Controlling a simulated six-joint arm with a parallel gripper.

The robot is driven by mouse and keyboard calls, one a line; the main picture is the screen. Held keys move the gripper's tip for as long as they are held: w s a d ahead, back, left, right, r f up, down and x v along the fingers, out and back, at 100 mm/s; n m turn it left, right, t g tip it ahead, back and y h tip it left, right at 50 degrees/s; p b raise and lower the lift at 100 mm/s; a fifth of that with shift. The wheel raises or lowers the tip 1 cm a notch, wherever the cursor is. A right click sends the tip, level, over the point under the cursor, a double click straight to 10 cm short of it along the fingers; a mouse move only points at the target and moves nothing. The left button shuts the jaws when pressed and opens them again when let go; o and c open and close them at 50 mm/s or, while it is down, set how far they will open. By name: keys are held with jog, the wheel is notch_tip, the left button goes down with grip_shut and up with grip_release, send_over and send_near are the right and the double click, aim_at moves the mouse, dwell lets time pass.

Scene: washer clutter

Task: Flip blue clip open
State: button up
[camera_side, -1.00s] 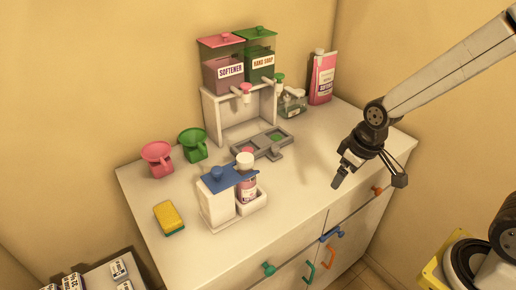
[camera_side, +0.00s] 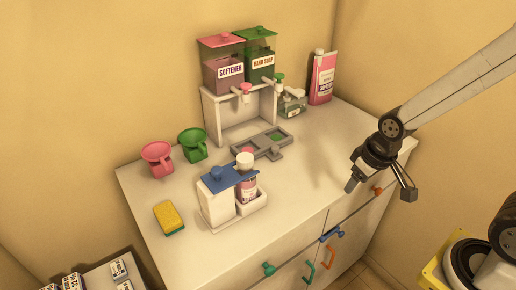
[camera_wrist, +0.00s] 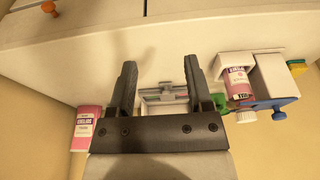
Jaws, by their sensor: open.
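A small blue piece (camera_side: 331,234), which looks like the clip, sits on the front face of the white cabinet (camera_side: 300,222), just below its top edge. It is small, and I cannot tell its exact position or shape. My gripper (camera_side: 380,188) is open and empty, above the cabinet's right front part and to the upper right of the blue piece, apart from it. In the wrist view my gripper (camera_wrist: 160,62) shows both dark fingers wide apart with nothing between them. The blue piece is not visible there.
An orange knob (camera_side: 377,190) is close to my gripper in the side view. The countertop's front right is clear.

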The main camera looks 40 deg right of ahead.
jog(key=shift+w+a+r, duration=0.1)
jog(key=shift+w+a, duration=0.05)
jog(key=shift+w, duration=0.05)
jog(key=c, duration=0.4)
jog(key=shift+w+a+r, duration=0.2)
jog(key=shift+w+a, duration=0.15)
jog(key=shift+w, duration=0.15)
jog(key=shift+w+a+r, duration=0.2)
jog(key=shift+w+a, duration=0.1)
jog(key=shift+w, duration=0.15)
grip_shut()
jog(key=w+a+r+t+y, duration=0.1)
jog(key=w+a+r+y, duration=0.1)
jog(key=w+a+r, duration=0.2)
jog(key=w+a+r+t+y, duration=0.1)
jog(key=w+a+r+y, duration=0.1)
jog(key=w+a+r, duration=0.3)
jog(key=w+a, duration=0.3)
jog(key=a, duration=0.3)
jog(key=shift+w+a+r+m+y, duration=0.2)
jog(key=shift+w+r+m+y, duration=0.1)
jog(key=shift+w+m, duration=0.1)
